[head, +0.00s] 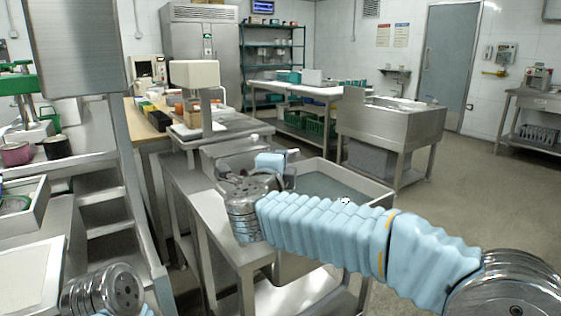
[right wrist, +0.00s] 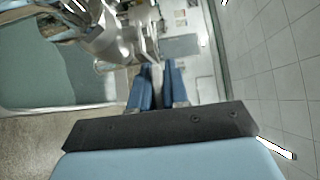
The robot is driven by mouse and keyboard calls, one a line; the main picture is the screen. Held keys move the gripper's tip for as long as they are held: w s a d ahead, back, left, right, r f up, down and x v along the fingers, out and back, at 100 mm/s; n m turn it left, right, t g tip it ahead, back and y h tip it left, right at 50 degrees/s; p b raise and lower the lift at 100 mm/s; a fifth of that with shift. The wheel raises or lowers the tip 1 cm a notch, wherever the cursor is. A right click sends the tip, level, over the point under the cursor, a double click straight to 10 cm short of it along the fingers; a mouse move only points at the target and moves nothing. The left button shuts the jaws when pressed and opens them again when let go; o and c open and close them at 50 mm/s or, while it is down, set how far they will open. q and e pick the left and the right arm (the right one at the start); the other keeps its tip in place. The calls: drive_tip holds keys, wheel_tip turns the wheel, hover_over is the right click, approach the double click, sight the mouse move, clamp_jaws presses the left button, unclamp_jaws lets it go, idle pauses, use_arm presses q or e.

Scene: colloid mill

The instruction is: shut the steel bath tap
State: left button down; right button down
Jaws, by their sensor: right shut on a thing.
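The steel bath (head: 372,186), holding greyish water, stands at the middle of the head view. Its water and edge also show at the left of the right wrist view (right wrist: 45,75). The steel tap (right wrist: 118,38) shows at the top of the right wrist view, with a thin grey lever reaching down from it. My right gripper (right wrist: 156,85) has its blue fingers closed on this lever. In the head view my blue-sleeved right arm reaches across the front of the bath and hides most of the tap. My left gripper is out of view.
A steel bench with a white-topped machine (head: 195,75) stands behind the bath. A steel sink unit (head: 390,125) is at the back right. Steps and a steel frame (head: 115,190) stand on the left. Open floor (head: 480,210) lies to the right.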

drive_tip(key=shift+f, duration=0.1)
drive_tip(key=c, duration=1.2)
unclamp_jaws()
drive_tip(key=s+a+b, duration=0.2)
drive_tip(key=s, duration=1.1)
drive_tip(key=shift+s+a, duration=0.2)
drive_tip(key=shift+s, duration=0.1)
